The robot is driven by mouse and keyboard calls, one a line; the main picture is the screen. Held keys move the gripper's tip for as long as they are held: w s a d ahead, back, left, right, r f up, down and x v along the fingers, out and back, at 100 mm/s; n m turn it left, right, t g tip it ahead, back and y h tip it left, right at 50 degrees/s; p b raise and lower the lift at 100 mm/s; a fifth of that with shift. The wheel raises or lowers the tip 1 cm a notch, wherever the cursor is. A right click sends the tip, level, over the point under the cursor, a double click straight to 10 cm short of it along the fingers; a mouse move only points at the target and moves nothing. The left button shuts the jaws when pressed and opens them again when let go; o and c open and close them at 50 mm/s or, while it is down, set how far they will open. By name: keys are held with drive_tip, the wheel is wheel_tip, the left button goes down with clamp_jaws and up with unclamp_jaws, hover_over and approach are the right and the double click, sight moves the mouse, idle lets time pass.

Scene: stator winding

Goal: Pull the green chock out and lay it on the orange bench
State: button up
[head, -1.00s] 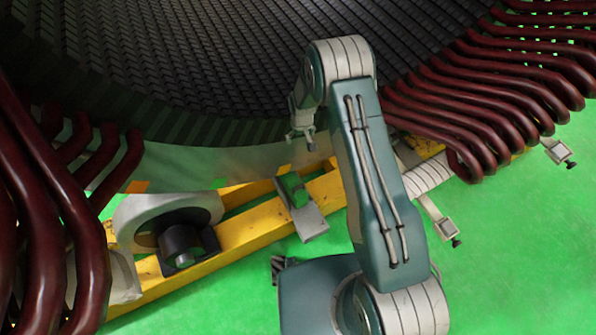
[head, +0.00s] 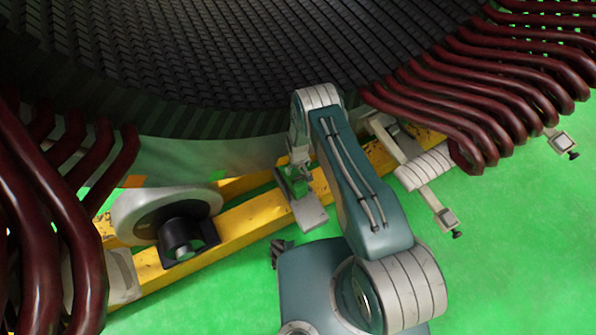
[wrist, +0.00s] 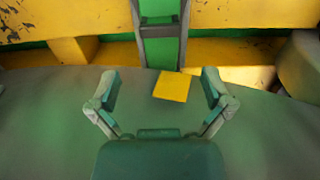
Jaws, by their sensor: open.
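The green chock (head: 296,187) sits on a grey plate (head: 310,214) by the yellow beam, below the big round stator, in the head view. My gripper (head: 297,168) is close above it and partly covers it; I cannot tell whether they touch. In the wrist view my gripper (wrist: 161,90) is open with nothing between its fingers. A green piece in a grey upright holder (wrist: 160,47) lies ahead of the fingertips, apart from them; it may be the chock. I see no separate orange bench, only yellow beams (head: 243,230).
The dark stator (head: 250,60) fills the top. Dark red bent bars crowd the left (head: 30,190) and right (head: 480,90). A grey roller support (head: 165,215) stands left of the chock. An orange-yellow square (wrist: 172,86) lies between the fingers in the wrist view. Green floor is open at lower right.

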sight(298, 178)
wheel_tip(298, 178, down, 10)
drive_tip(key=shift+f, duration=0.15)
idle(0.4)
drive_tip(key=shift+s, duration=0.1)
drive_tip(key=c, duration=1.1)
